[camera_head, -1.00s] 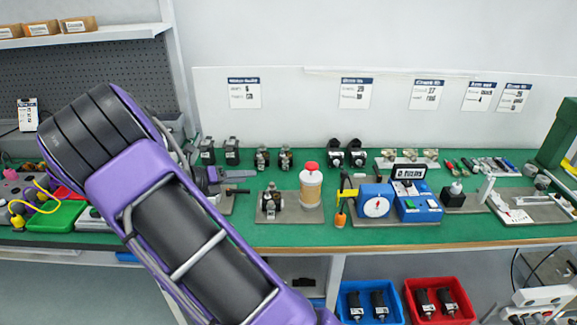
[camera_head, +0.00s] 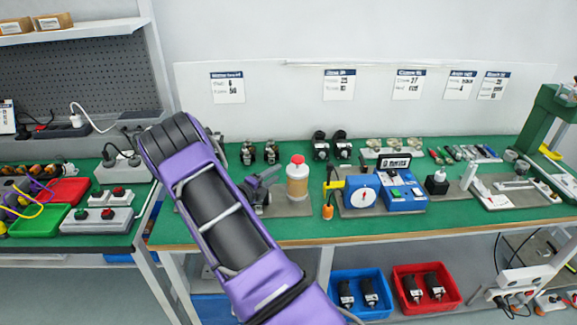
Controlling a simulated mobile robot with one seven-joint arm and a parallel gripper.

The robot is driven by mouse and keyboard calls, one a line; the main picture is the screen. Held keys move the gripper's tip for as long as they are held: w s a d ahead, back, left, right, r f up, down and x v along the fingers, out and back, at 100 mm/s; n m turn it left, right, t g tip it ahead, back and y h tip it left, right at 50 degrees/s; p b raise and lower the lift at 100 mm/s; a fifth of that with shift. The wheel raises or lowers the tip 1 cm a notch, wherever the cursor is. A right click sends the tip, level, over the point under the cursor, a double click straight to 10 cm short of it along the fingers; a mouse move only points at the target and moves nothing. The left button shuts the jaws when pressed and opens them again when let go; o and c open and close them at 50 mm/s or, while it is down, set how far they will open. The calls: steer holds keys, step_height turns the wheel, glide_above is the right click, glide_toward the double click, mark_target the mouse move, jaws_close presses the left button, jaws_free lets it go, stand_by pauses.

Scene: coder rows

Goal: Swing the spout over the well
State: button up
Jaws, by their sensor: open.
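My gripper (camera_head: 263,186) is dark grey and small in the head view, just left of a cream bottle (camera_head: 298,185) with a red cap. It is open and covers much of a dark metal fixture on the grey plate (camera_head: 292,209) that also bears the bottle. I cannot tell whether it touches the fixture. To the right, a yellow arm (camera_head: 335,184) with an orange hanging end (camera_head: 328,211) stands beside a blue unit with a white dial (camera_head: 363,194). No part is clearly recognisable as the spout or the well; they may be hidden behind my gripper.
A blue box with a display (camera_head: 395,162) stands right of the dial unit. Dark motor-like parts (camera_head: 331,147) line the back. Green and red trays (camera_head: 38,220) lie on the left bench, across a gap. A green press frame (camera_head: 545,125) stands far right.

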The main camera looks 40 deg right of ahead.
steer(key=x, duration=0.8)
steer(key=shift+w+d+f, duration=0.1)
steer(key=shift+d, duration=0.1)
jaws_close()
stand_by(1.1)
